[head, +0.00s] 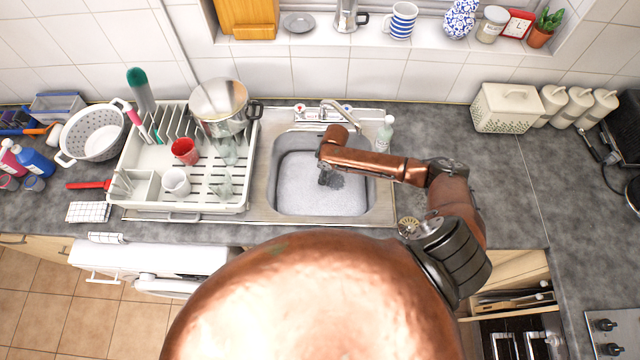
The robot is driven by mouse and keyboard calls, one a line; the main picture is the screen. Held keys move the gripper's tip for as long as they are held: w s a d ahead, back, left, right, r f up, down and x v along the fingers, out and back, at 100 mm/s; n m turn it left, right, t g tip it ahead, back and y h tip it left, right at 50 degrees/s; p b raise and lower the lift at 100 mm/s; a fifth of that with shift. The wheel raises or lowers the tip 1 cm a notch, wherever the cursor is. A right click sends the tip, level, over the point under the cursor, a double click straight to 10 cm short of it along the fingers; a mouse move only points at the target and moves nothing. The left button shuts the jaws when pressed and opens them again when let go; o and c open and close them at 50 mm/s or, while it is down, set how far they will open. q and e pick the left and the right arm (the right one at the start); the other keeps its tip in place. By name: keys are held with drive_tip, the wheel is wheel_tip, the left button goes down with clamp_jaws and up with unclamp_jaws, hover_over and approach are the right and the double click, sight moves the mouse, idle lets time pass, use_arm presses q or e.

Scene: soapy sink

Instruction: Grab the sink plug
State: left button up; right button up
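The metal sink (384,205) is set in the grey worktop in the middle of the head view. White suds (300,190) fill its basin. The sink plug cannot be seen; the suds cover the basin floor. My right arm reaches in from the right over the basin. My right gripper (331,181) is a small dark shape pointing down at the suds, under the end of the copper arm. Its fingers are too small and too much in shadow to tell whether they are open or shut. My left gripper is out of view.
A tap (340,112) stands behind the basin, close to my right arm. A soap bottle (385,134) stands at the back right corner. A white dish rack (135,170) with a steel pot (220,105) stands left of the sink. Worktop right of the sink is clear.

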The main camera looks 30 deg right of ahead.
drive_tip(key=f, duration=0.7)
drive_tip(key=shift+w+a, duration=0.35)
drive_tip(key=shift+w, duration=0.05)
drive_tip(key=shift+r, duration=0.1)
drive_tip(key=shift+c, duration=0.3)
clamp_jaws()
